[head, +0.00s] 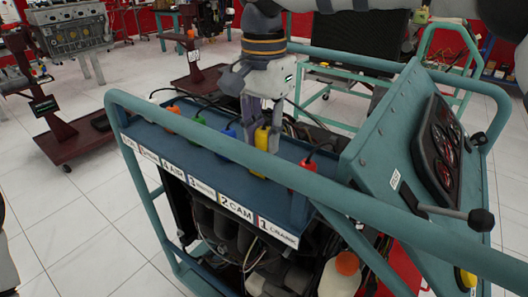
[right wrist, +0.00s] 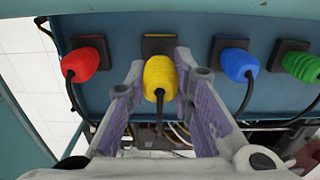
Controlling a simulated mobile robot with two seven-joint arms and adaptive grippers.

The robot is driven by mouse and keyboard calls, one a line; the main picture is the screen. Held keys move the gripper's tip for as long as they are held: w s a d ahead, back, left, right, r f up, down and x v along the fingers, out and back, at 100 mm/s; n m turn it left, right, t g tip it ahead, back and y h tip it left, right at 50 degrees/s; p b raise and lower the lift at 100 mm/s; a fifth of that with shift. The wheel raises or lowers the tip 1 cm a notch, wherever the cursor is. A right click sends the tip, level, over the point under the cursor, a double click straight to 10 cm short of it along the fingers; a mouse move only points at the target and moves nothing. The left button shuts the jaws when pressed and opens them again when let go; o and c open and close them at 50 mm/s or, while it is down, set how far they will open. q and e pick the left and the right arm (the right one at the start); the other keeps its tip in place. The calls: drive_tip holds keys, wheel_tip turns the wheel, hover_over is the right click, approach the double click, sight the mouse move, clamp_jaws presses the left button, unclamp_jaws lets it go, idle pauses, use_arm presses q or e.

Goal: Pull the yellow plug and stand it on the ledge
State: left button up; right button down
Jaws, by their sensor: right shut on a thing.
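The yellow plug (head: 262,138) is upright above the blue ledge (head: 280,190) of the engine trainer, between the blue and red plugs. My right gripper (head: 264,146) comes down from above, with its fingers shut on the yellow plug. In the right wrist view the yellow plug (right wrist: 160,76) sits between the two fingertips, in front of a black square socket (right wrist: 158,45), with its cable hanging down. I cannot tell whether the plug is still seated in that socket. My left gripper is not in view.
A red plug (head: 302,176), blue plug (head: 229,130), green plug (head: 199,120) and orange plug (head: 174,110) stand along the same row. A teal rail (head: 210,145) runs in front, above numbered labels. A gauge panel (head: 440,140) rises at the right.

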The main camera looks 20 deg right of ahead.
drive_tip(key=shift+r, duration=1.4)
